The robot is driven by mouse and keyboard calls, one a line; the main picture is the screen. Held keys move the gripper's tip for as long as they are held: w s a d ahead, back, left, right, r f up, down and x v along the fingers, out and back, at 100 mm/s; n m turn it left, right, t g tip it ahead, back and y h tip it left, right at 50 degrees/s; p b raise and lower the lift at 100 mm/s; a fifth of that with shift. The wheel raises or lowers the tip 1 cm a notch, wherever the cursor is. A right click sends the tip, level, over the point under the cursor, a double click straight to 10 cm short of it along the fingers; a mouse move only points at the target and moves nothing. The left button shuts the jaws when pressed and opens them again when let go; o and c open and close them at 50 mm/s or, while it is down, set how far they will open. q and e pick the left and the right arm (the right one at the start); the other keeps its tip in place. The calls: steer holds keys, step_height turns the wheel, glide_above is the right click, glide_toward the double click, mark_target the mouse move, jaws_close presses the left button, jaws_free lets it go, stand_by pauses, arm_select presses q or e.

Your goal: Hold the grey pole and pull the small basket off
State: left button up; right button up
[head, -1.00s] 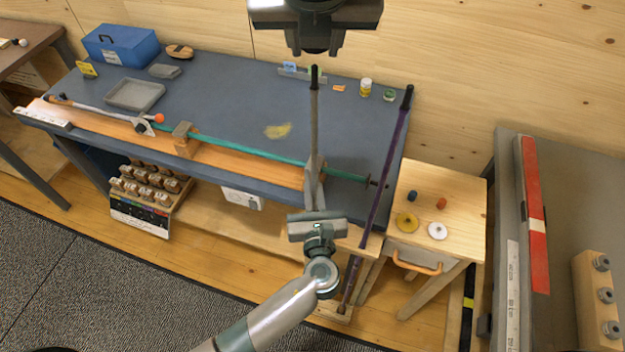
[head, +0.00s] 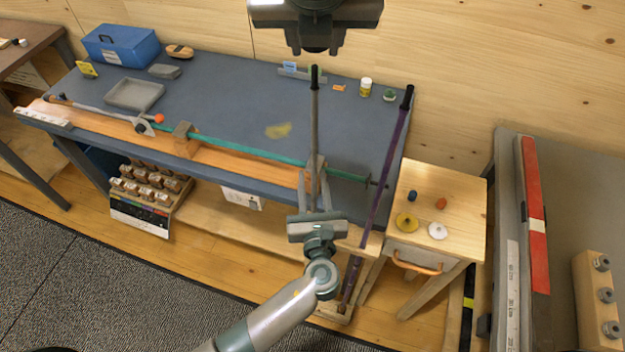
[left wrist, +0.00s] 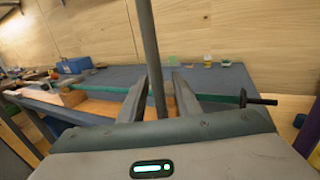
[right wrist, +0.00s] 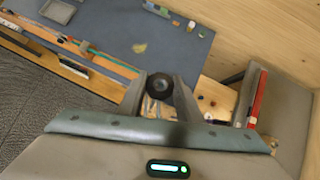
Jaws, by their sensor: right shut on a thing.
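The grey pole (head: 315,130) stands upright at the front right of the bench, with a black upper end. It also runs up the left wrist view (left wrist: 150,50). My left gripper (head: 315,188) reaches in low from the front. Its fingers (left wrist: 160,82) are apart, one on each side of the pole, with a gap showing. My right gripper (head: 315,48) points down above the pole. In the right wrist view its fingers are shut on the small basket (right wrist: 157,82), a black round piece.
A teal pole (head: 245,149) lies along the bench (head: 220,95). A purple pole (head: 385,165) leans at the bench's right end. A wooden stool (head: 460,185) with small discs stands to the right. A grey tray (head: 134,94) and blue box (head: 121,47) are at the left.

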arm_select(q)
steer(key=s+d, duration=0.1)
steer(key=s, duration=1)
steer(key=shift+s, duration=0.4)
